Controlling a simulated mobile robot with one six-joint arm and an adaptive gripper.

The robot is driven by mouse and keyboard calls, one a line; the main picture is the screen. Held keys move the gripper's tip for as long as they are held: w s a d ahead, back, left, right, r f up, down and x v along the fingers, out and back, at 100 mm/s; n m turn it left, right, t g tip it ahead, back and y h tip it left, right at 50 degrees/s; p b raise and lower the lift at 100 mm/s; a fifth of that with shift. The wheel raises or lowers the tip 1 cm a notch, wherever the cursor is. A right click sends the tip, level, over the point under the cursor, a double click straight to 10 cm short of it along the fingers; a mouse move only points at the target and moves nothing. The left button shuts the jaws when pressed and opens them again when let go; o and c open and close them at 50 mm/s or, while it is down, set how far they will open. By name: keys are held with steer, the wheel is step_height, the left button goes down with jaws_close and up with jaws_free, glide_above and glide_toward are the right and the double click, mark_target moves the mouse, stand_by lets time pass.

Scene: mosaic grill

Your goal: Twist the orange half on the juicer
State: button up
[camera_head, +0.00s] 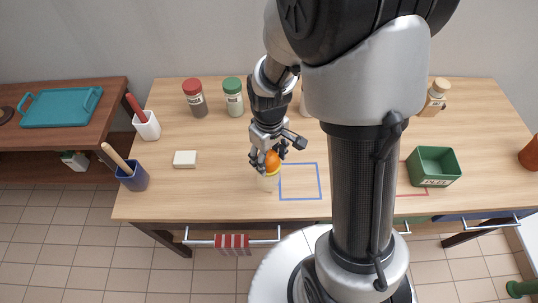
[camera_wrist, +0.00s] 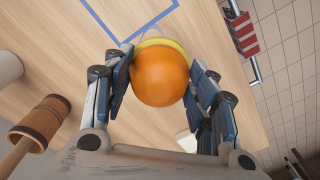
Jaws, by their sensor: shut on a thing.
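The orange half (camera_head: 272,161) is between the fingers of my gripper (camera_head: 267,160) in the head view. In the wrist view the orange half (camera_wrist: 160,75) shows its round peel side, with my gripper (camera_wrist: 160,80) shut on it from both sides. Just beyond the orange, a yellow rim (camera_wrist: 163,43) shows, and below the orange in the head view stands a pale, clear vessel (camera_head: 267,182), which looks like the juicer. The orange sits at its top; my fingers and the orange hide the contact between them.
A blue outlined square (camera_head: 300,181) lies on the wooden table just right of the juicer. A green box (camera_head: 433,166) stands at the right. A blue cup (camera_head: 134,178) with a wooden handle, a white block (camera_head: 185,159) and two jars (camera_head: 195,98) are at the left.

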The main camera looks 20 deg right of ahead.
steer(key=shift+n, duration=1.2)
steer(key=m, duration=0.4)
steer(key=shift+m, duration=0.3)
steer(key=m, duration=0.4)
steer(key=shift+p, duration=0.4)
steer(key=n, duration=0.4)
